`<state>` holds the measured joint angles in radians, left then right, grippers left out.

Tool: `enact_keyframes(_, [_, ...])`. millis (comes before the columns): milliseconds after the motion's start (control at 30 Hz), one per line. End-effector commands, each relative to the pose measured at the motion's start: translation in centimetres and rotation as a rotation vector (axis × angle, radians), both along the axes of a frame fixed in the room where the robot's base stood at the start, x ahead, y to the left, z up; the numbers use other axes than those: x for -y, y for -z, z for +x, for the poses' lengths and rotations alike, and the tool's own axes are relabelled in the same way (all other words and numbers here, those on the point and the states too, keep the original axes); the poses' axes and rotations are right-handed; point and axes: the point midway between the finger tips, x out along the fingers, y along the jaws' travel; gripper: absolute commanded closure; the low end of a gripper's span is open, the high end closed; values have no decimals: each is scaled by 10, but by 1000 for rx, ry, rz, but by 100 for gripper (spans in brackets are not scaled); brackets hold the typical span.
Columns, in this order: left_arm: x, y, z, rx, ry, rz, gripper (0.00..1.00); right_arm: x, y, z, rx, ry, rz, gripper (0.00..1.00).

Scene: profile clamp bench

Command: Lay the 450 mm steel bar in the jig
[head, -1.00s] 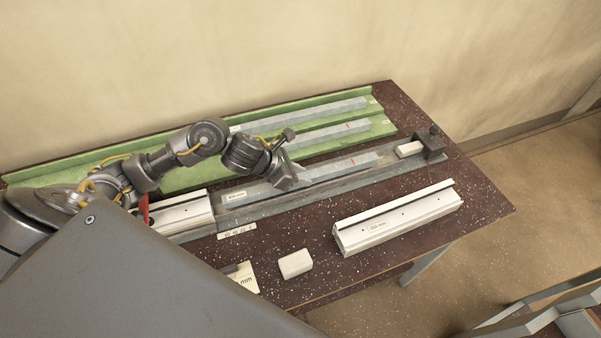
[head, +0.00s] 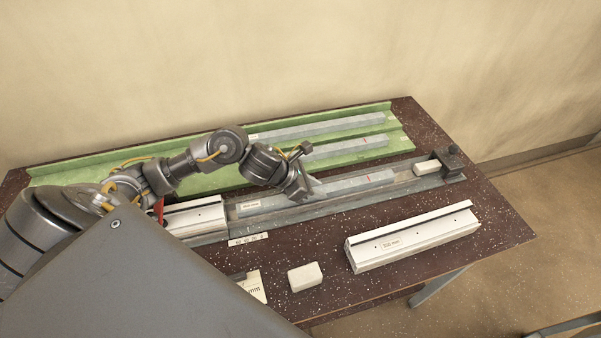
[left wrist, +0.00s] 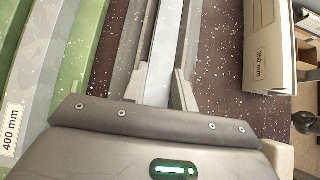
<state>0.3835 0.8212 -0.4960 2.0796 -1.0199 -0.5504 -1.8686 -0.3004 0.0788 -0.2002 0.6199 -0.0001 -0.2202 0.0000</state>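The 450 mm steel bar (head: 345,185) is long and grey with a red mark toward its right end. It runs lengthwise along the grey jig (head: 290,216). I cannot tell if it rests fully on the jig floor. My right gripper is not in view.
A green rack (head: 398,136) behind holds grey bars (head: 330,127). A white block (head: 427,167) and dark stop (head: 453,163) are at the jig's right end; a white profile (head: 195,215) is at its left. In front are another white profile (head: 411,240) and a small white block (head: 305,277).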

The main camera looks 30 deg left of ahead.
Motion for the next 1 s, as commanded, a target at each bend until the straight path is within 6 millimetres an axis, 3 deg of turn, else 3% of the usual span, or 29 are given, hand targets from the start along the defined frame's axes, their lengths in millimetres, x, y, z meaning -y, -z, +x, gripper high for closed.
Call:
enact_keyframes(33, [-2,-8,-2,-1,2,2,64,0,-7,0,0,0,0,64])
enact_keyframes(500, [-48,-74,-52,5,1,3,64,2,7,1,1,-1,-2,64])
enact_keyframes(700, [-55,-87,-62,4,1,0,64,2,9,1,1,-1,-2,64])
enact_keyframes(1000, [-56,-90,-63,3,1,-2,64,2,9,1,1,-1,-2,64])
